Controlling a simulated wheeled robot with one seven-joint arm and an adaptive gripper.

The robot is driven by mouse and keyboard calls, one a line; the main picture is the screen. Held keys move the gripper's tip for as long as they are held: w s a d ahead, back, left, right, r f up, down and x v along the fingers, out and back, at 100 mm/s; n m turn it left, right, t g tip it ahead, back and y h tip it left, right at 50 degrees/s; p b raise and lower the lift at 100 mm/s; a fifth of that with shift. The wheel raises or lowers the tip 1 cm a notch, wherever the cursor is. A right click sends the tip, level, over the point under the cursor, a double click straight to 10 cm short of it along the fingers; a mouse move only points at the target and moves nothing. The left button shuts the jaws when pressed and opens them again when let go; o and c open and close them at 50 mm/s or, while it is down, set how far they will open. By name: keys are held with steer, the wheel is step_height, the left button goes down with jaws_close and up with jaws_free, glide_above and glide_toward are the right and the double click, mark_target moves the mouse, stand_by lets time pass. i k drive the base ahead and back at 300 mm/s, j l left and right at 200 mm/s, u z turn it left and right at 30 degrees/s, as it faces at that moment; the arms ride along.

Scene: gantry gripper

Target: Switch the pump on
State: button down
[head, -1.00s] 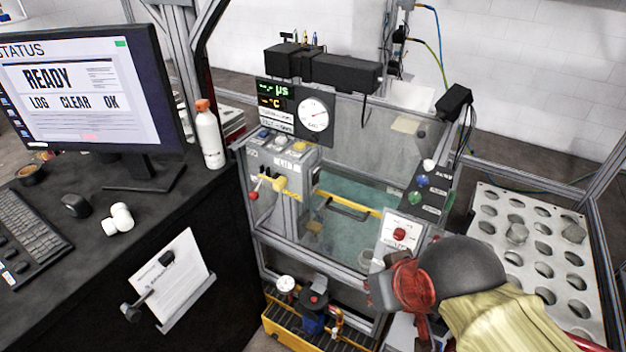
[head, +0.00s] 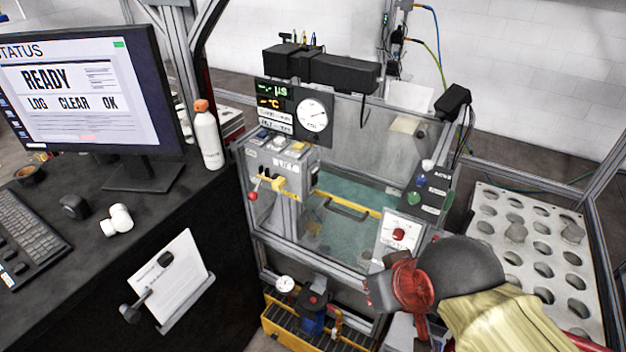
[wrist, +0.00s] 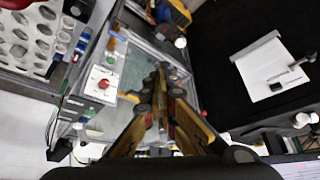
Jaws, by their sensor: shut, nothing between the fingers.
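A white panel with a red knob (head: 398,234) is on the front right of the clear tank (head: 345,215). The red knob also shows in the wrist view (wrist: 103,84), left of my gripper. A grey control box (head: 285,175) with coloured buttons on top, a yellow handle and a red-tipped lever is at the tank's left. A blue and black pump (head: 313,310) sits low in a yellow tray. I cannot tell which control belongs to the pump. My gripper (wrist: 161,80) is shut and empty over the tank area, apart from the knob. In the head view my arm hides its fingers.
A side panel with blue and green buttons (head: 425,190) is at the tank's right. A perforated plate (head: 530,250) stands further right. A black desk with a monitor (head: 85,95) and a bottle (head: 208,135) is at the left. Metal frame posts surround the tank.

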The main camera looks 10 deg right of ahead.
mark_target(314, 179)
steer(key=i+l+z, duration=0.1)
steer(key=z, duration=0.3)
steer(key=i+z, duration=0.4)
steer(key=k, duration=0.1)
